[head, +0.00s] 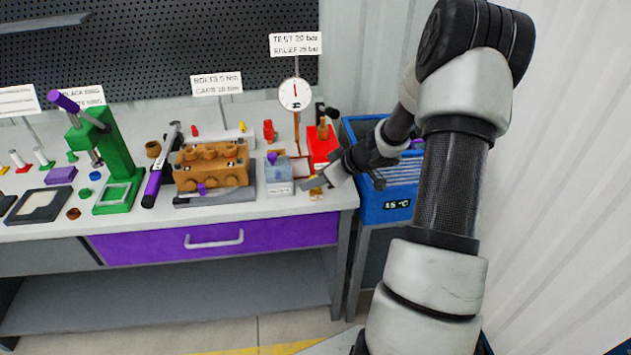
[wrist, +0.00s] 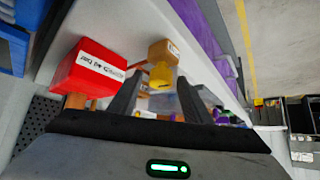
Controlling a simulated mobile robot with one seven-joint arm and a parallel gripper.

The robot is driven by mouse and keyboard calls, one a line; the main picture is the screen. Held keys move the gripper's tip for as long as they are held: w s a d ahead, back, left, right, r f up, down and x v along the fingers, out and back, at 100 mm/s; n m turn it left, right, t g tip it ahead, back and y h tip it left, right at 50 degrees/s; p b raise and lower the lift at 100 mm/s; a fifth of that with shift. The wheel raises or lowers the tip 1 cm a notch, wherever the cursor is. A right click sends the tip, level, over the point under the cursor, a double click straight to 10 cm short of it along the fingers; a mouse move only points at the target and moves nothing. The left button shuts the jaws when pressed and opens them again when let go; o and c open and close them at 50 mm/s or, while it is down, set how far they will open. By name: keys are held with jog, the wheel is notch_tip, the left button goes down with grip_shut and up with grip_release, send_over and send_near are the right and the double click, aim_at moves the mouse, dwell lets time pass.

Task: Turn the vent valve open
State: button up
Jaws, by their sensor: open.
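The vent valve appears to be a small tan block with a label (wrist: 163,50) and a yellow knob (wrist: 160,74), seen in the wrist view; its label is too small to read. In the head view a small brass-coloured piece (head: 317,192) at the bench's front right looks like the same part, partly hidden by my gripper (head: 328,181). In the wrist view my gripper (wrist: 158,82) is open, with one dark finger on each side of the yellow knob. I cannot tell whether the fingers touch it.
A red box (head: 322,146) stands close behind my gripper, also large at left in the wrist view (wrist: 92,72). A dial gauge (head: 295,94) rises beside it. A grey-blue block (head: 279,174) is to the left, and a blue cabinet (head: 390,207) to the right.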

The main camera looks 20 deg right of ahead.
jog(key=shift+w+a+f, duration=0.1)
jog(key=shift+w, duration=0.05)
jog(key=c, duration=1)
jog(key=shift+c, duration=0.2)
